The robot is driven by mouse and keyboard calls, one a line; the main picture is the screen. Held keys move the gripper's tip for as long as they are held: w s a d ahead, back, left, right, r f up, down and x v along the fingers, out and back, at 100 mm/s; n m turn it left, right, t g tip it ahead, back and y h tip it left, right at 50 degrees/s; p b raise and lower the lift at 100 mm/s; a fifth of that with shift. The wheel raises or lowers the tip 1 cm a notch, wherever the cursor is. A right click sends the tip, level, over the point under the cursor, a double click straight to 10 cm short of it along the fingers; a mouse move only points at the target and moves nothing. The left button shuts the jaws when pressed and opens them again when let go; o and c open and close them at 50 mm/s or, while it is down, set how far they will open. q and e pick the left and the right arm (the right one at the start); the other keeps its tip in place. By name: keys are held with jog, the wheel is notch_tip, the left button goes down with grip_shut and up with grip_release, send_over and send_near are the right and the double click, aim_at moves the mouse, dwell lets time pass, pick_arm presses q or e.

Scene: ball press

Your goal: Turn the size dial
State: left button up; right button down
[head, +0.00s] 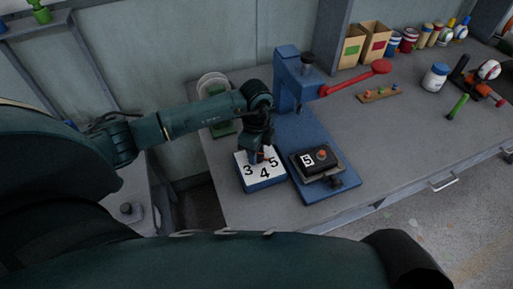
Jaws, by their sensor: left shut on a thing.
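The size dial (246,173) is a blue box with a white top marked 3, 4 and 5, near the table's left front edge. My left gripper (262,155) points down over the middle of its top and is shut on the dial's knob, which is mostly hidden. I cannot tell which number the knob points to. Right of the dial stands the blue ball press (292,80) with a red lever (350,80). On its base is a black block (318,158) with an orange knob and a white label reading 5. My right gripper is not in view.
A green stand (222,128) with pale discs is behind my left arm. Two cardboard boxes (352,48), several jars and balls line the back right. A small wooden tray (379,94) and a white jar (435,77) stand nearer. The table's right front is clear.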

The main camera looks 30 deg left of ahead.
pick_arm(q)
jog(key=shift+w+a+r+n, duration=0.1)
jog(key=shift+n, duration=0.2)
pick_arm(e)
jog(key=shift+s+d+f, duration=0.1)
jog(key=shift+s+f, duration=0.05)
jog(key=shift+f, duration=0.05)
pick_arm(q)
jog(key=o, duration=0.6)
jog(key=shift+c, duration=0.2)
jog(key=o, duration=0.4)
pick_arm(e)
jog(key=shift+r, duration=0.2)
pick_arm(q)
notch_tip(320, 180, up, 13)
jog(key=b, duration=0.1)
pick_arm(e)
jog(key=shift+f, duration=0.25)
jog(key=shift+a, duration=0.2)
